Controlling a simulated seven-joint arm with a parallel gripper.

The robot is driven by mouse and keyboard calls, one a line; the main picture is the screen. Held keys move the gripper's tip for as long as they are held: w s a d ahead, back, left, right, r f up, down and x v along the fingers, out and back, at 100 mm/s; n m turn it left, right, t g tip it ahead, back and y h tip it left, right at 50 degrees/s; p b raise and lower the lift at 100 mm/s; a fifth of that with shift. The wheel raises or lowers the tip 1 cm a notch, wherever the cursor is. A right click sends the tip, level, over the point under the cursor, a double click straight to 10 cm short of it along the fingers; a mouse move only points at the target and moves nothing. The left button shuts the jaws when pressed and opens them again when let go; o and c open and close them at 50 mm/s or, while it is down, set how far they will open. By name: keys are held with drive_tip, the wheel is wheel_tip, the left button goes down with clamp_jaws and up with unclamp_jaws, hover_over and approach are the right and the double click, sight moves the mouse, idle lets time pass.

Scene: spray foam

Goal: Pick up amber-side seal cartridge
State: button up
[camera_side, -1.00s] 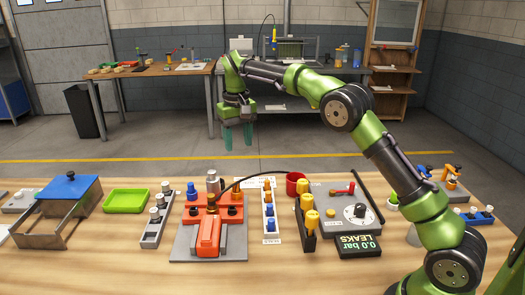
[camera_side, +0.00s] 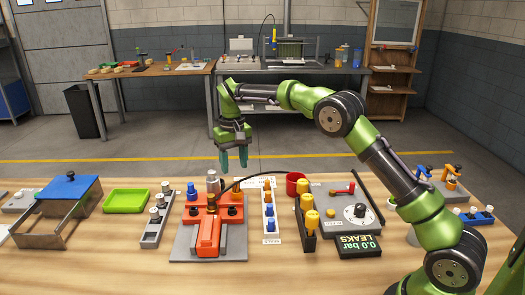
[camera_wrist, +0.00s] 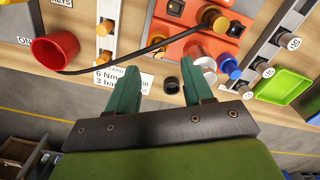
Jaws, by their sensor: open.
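My gripper (camera_side: 233,158) is open and empty, its green fingers pointing down above the far edge of the bench, behind the red fixture. In the wrist view the open fingers (camera_wrist: 162,72) have nothing between them. A narrow white rack (camera_side: 269,240) stands right of the red fixture. Small amber cartridges (camera_side: 267,184) stand upright at its far end, and blue ones (camera_side: 270,224) at its near end. Amber cartridges also show in the wrist view (camera_wrist: 104,57), left of and beyond the fingers. The gripper touches none of them.
The red fixture (camera_side: 208,236) sits on a grey plate, with a black cable arching from it toward the red cup (camera_side: 297,180). A green tray (camera_side: 125,201) lies left.

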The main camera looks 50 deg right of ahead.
sight(236, 183)
drive_tip(key=shift+d+f, duration=0.15)
drive_tip(key=shift+f, duration=3.4)
clamp_jaws()
